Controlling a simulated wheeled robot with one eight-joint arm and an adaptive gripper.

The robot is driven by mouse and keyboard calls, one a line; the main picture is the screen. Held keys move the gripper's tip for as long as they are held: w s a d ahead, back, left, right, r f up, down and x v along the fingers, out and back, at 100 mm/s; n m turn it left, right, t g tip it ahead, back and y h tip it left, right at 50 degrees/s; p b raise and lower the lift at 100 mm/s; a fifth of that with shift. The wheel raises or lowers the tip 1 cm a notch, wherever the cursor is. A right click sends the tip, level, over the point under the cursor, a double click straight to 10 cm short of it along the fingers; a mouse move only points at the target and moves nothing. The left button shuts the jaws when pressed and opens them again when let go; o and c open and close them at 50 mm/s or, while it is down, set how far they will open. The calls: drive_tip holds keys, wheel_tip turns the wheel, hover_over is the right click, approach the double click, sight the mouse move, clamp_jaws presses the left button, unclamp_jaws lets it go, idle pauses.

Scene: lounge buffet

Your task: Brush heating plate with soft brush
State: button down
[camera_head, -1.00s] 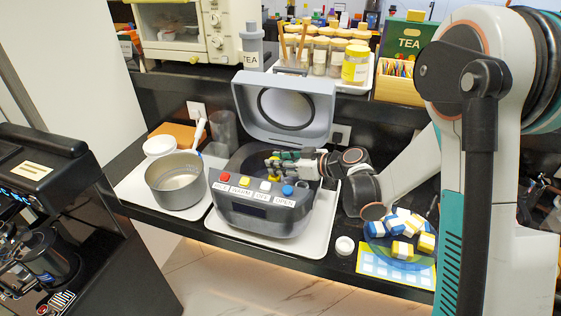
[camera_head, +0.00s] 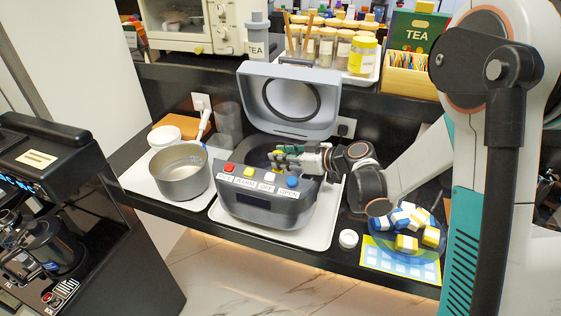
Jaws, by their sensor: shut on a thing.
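The rice cooker (camera_head: 262,207) stands on a white tray on the black counter, its grey lid (camera_head: 288,98) tilted up and open. The heating plate lies inside the cooker, hidden by its front wall and my gripper. My gripper (camera_head: 280,158) reaches in from the right, over the open cooker near its back rim. It is shut on a small, mostly hidden thing, which I take to be the soft brush; only a yellowish bit (camera_head: 278,152) shows at the fingers. Whether it touches the plate cannot be seen.
A metal pot (camera_head: 181,177) and a white bowl (camera_head: 164,137) stand left of the cooker. Jars stand on the shelf behind.

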drive_tip(key=shift+w+d, duration=0.25)
drive_tip(key=shift+w, duration=0.4)
drive_tip(key=shift+w+d, duration=0.25)
drive_tip(key=shift+w, duration=0.35)
drive_tip(key=shift+s+a+b, duration=0.15)
drive_tip(key=shift+s+a, duration=0.2)
drive_tip(key=shift+s, duration=0.55)
drive_tip(key=shift+s+a+b, duration=0.2)
drive_tip(key=shift+s+a, duration=0.1)
drive_tip(key=shift+s, duration=0.6)
drive_tip(key=shift+s+a+b, duration=0.15)
drive_tip(key=shift+s+a, duration=0.2)
drive_tip(key=shift+s, duration=0.55)
drive_tip(key=shift+w+d+f, duration=0.1)
drive_tip(key=shift+w+d, duration=0.25)
drive_tip(key=shift+w, duration=0.55)
drive_tip(key=shift+w+d, duration=0.3)
drive_tip(key=shift+w, duration=0.6)
drive_tip(key=shift+w+d+f, duration=0.1)
drive_tip(key=shift+w+d, duration=0.25)
drive_tip(key=shift+w, duration=0.55)
drive_tip(key=shift+s, duration=0.1)
